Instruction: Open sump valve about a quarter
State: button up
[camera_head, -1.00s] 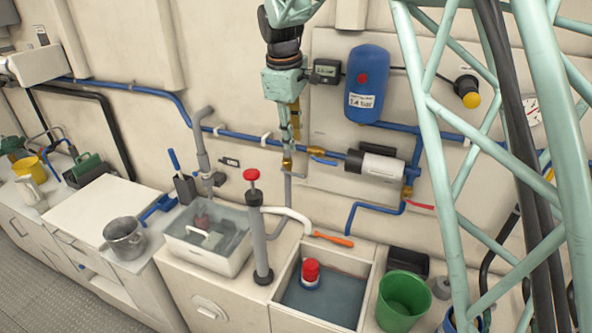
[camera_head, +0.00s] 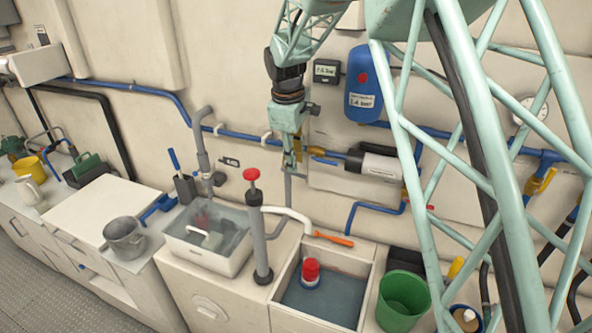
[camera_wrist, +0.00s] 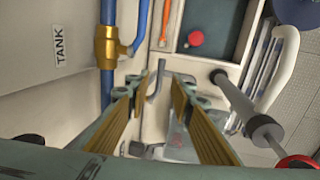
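No valve carries a readable sump label, so I cannot tell which is the sump valve. A brass valve with a blue lever (camera_head: 322,157) sits on the blue wall pipe, just right of my gripper (camera_head: 290,164). In the wrist view, a brass fitting (camera_wrist: 106,45) is on a blue pipe, left of and beyond my gripper (camera_wrist: 158,80). My gripper's fingers are apart, with nothing held. A bent grey pipe (camera_wrist: 157,72) shows between the fingertips; I cannot tell its distance. A yellow-handled valve (camera_head: 545,181) is at the far right.
A hand pump (camera_head: 257,235) with a red knob stands below my gripper. An orange-handled tool (camera_head: 334,238) lies behind the basin (camera_head: 279,316). A blue tank (camera_head: 367,70) and white cylinder (camera_head: 381,164) are on the wall. My lattice arm hides part of the right side.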

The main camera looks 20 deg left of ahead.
jog(key=shift+w+f, duration=0.2)
jog(key=shift+f, duration=0.85)
jog(key=shift+w+f, duration=0.2)
jog(key=shift+f, duration=0.85)
jog(key=shift+c, duration=0.2)
grip_shut()
